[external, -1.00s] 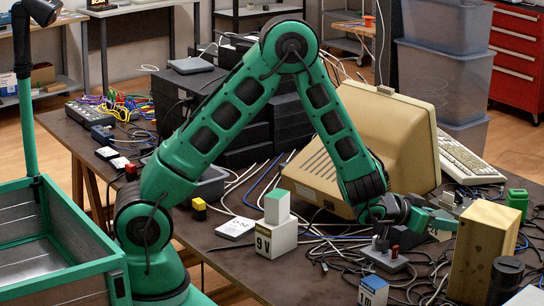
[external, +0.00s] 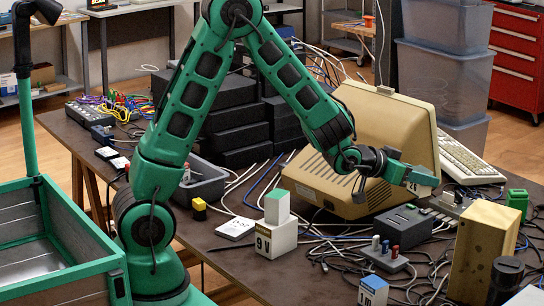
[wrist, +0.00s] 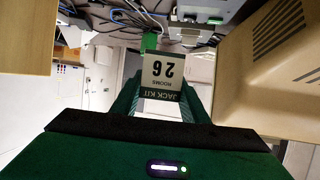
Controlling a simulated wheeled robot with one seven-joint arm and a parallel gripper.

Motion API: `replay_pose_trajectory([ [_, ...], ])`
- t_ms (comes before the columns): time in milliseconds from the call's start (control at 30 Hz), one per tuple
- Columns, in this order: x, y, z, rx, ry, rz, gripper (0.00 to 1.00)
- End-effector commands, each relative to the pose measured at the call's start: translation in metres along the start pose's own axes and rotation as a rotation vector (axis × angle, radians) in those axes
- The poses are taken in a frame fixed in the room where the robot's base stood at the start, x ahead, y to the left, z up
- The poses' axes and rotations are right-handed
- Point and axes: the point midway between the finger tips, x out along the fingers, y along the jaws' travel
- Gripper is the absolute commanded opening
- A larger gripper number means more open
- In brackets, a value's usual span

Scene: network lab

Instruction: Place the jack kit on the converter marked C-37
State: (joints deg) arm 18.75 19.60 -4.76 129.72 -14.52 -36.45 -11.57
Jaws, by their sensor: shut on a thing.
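My gripper (external: 420,176) is raised above the right part of the table, in front of the beige monitor. It is shut on the jack kit (external: 422,189), a small pale block with a dark label band. In the wrist view the jack kit (wrist: 163,72) sits between the green fingers; its label reads "JACK KIT", "26" and "ROOMS", upside down. I cannot make out a C-37 marking anywhere. A flat white piece (external: 235,228) with small dark lettering lies left of the 9 V block; I cannot tell whether it is the converter.
The beige monitor (external: 350,165) stands behind my gripper. A tan box (external: 484,250), a dark adapter box (external: 402,226) and a post block (external: 386,257) stand at the right among loose cables. A 9 V block (external: 275,240) carries a green-topped block (external: 277,208). The front left table is fairly clear.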

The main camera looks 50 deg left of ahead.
Motion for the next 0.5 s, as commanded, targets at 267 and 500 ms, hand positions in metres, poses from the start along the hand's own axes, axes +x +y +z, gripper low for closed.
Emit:
replay_pose_trajectory([
  [267,-0.036,0.000,-0.088,-0.001,0.008,0.000,0.16],
  [500,-0.057,0.000,-0.138,0.000,0.004,0.000,0.16],
])
